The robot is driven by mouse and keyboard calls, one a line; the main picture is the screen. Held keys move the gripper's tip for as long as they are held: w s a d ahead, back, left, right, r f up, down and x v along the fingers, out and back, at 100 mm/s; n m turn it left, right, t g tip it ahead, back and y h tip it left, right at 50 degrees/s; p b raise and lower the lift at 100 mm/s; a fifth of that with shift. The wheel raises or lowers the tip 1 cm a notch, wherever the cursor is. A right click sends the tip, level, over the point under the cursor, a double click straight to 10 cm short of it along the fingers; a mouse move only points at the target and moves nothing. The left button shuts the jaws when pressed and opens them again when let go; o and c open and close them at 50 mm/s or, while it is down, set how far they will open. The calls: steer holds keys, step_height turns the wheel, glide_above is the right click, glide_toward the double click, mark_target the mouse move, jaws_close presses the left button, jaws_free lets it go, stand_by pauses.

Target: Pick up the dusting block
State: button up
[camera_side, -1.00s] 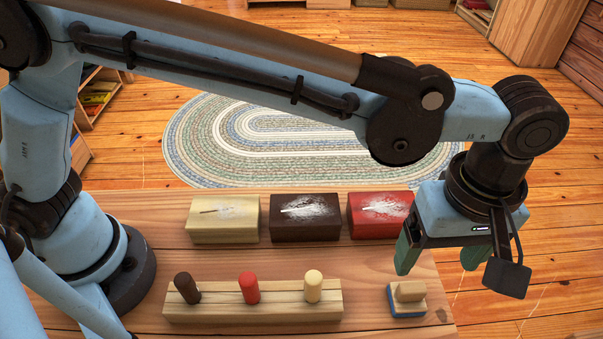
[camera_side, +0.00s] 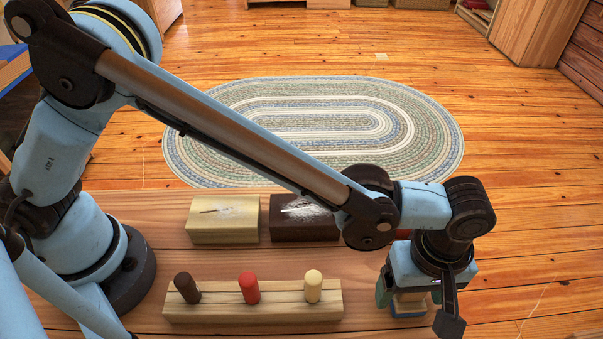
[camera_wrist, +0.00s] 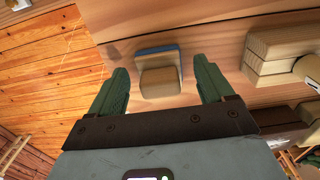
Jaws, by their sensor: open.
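The dusting block is a small wooden block with a blue base. In the side view the dusting block (camera_side: 408,304) stands near the right end of the table, partly covered by my gripper (camera_side: 408,297). In the wrist view the dusting block (camera_wrist: 159,78) lies between the two green fingers of my gripper (camera_wrist: 162,85). The fingers are apart, with a gap on each side of the block. I cannot tell how far down the fingertips reach along it.
A wooden rack (camera_side: 215,306) with a dark, a red and a cream peg stands left of the block. A red box (camera_side: 403,234) is mostly hidden by my arm.

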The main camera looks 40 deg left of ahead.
steer(key=c, duration=1.1)
steer(key=shift+o, duration=0.2)
step_height(320, 180, up, 10)
steer(key=shift+r, duration=0.1)
